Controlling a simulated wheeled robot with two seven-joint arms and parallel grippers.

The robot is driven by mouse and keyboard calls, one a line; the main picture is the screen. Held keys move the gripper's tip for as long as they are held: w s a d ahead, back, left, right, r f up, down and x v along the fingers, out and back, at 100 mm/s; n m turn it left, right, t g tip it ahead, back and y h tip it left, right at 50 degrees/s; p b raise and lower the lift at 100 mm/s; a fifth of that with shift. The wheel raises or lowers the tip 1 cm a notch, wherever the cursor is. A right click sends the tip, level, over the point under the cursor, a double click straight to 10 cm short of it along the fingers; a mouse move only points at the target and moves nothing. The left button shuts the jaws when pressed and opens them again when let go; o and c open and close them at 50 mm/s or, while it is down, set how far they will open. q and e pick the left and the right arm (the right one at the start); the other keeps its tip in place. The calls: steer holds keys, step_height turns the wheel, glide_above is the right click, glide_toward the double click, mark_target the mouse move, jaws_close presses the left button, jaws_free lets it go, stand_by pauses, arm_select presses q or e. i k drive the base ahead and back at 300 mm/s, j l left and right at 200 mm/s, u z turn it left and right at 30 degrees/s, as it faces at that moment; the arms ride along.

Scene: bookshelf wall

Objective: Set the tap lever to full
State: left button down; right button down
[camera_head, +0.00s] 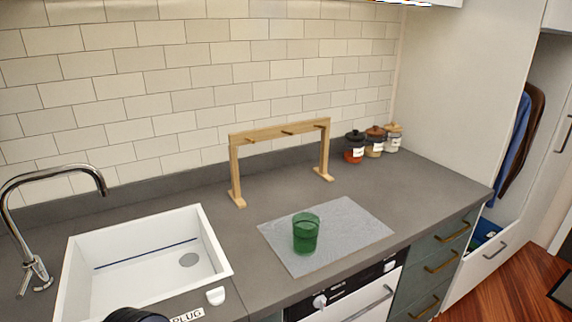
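The chrome tap (52,176) stands at the far left, on the counter beside the sink. Its tall neck curves over to the right, and its spout end points down near the sink's back left corner. The small chrome tap lever (43,285) is low on the tap's body near the left edge. Its exact setting is too small to tell, and I see no water stream from the spout. The white sink (216,248) has a grey drain and a dark blue line inside. Neither of my grippers is in view.
A dark rounded shape cuts the bottom edge below the sink. A white plug (215,296) lies by a PLUG label (187,315). A green glass (306,233) stands on a grey mat (355,227). A wooden rack (236,170) and several jars (354,148) stand behind.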

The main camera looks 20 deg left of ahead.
mark_target(34, 267)
steer(key=u, duration=2.6)
steer(key=i+j+u, duration=0.1)
steer(key=i+u, duration=0.25)
steer(key=i, duration=0.35)
